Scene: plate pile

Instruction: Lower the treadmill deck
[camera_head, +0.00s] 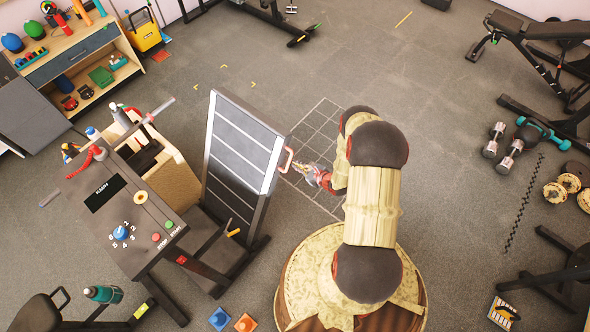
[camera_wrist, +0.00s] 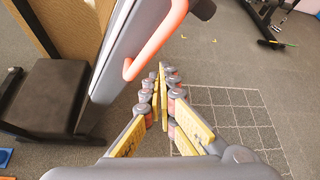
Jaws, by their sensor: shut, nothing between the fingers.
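The treadmill deck (camera_head: 243,140), dark with pale stripes and a grey frame, stands folded up steeply beside the console (camera_head: 112,215). A pink loop handle (camera_head: 287,159) sticks out from its right edge. The handle also shows large in the wrist view (camera_wrist: 158,40), with the deck's grey edge (camera_wrist: 118,50) to its left. My gripper (camera_head: 298,167) is just right of the handle, and in the wrist view its fingers (camera_wrist: 164,72) come together below and beside the loop. It is shut and empty, and I cannot tell whether it touches the handle.
A yellow lever (camera_head: 233,233) sits low by the deck's base. Blue (camera_head: 219,319) and orange (camera_head: 245,322) blocks lie on the floor in front. A grid mat area (camera_head: 318,130) lies behind my arm. Dumbbells (camera_head: 510,152) and a bench are at the right. Floor behind the deck is mostly clear.

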